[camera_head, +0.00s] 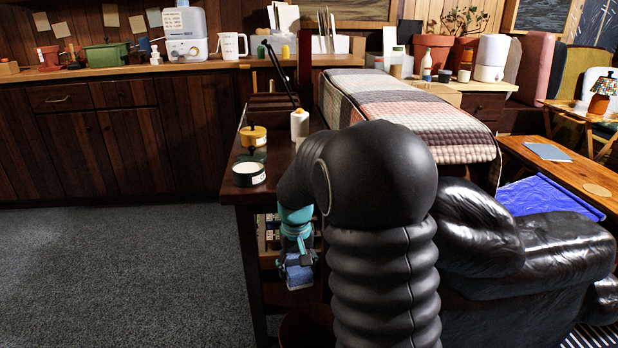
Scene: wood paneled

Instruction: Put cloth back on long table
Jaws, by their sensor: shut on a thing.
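My gripper (299,262) hangs low beside the dark narrow table (245,200), below its top and in front of its lower shelf. It is shut on a small blue folded cloth (299,277). My own arm hides much of that table and the floor behind it. A long wooden table (515,147) stands at the right, with a flat blue-grey item (547,151) and a round tan mat (597,190) on it. I cannot tell which surface is the task's long table.
On the dark table are a dark green tin (249,174), a yellow-lidded jar (253,136) and a white bottle (299,125). A black armchair (535,265) and a plaid-covered piece (410,115) stand to the right. Carpet (110,270) at the left is clear.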

